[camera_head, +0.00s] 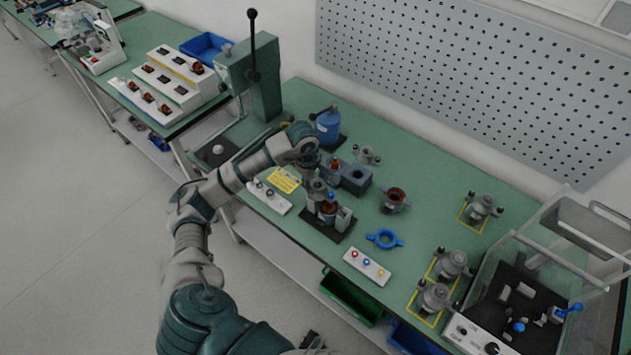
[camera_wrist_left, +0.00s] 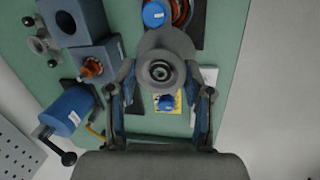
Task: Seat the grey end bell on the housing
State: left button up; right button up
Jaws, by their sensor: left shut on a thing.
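My left gripper (camera_head: 316,178) is shut on the grey end bell (camera_head: 318,187), above the near-middle of the bench. In the left wrist view the end bell (camera_wrist_left: 162,70) is a round grey piece with a central bore, between the fingertips (camera_wrist_left: 164,92). Just below it in the head view is a dark fixture plate (camera_head: 318,230) bearing a copper-wound part (camera_head: 327,208), which looks like the housing. In the wrist view copper windings (camera_wrist_left: 182,10) show just past the end bell, partly hidden by a blue part (camera_wrist_left: 155,13). Whether the end bell touches the housing cannot be told. My right gripper is not in view.
A green lever press (camera_head: 252,80) stands left. The bench's back right is mostly clear.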

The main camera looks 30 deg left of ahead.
aim_at(327, 198)
pick_arm(q)
jog(key=shift+s+d+f, duration=0.1)
jog(key=shift+d+f, duration=0.3)
jog(key=shift+c, duration=0.6)
jog(key=d, duration=0.1)
jog(key=d+b, duration=0.1)
jog(key=d, duration=0.1)
jog(key=shift+f, duration=0.35)
grip_shut()
jog(key=shift+d+f, duration=0.15)
jog(key=shift+f, duration=0.05)
jog(key=shift+f+b, duration=0.1)
jog(key=shift+b, duration=0.2)
jog(key=shift+a+f, duration=0.15)
jog(key=shift+a, duration=1.1)
jog(key=shift+d+f+b, duration=0.2)
jog(key=shift+d, duration=0.4)
jog(key=shift+d+f+b, duration=0.15)
jog(key=shift+d+f, duration=0.05)
jog(key=shift+d, duration=0.4)
jog(key=shift+d+f, duration=0.15)
jog(key=shift+d, duration=0.05)
jog(key=shift+f+b, duration=0.35)
jog(key=shift+f, duration=0.05)
jog(key=shift+s+a+f, duration=0.1)
jog(key=shift+f, duration=0.05)
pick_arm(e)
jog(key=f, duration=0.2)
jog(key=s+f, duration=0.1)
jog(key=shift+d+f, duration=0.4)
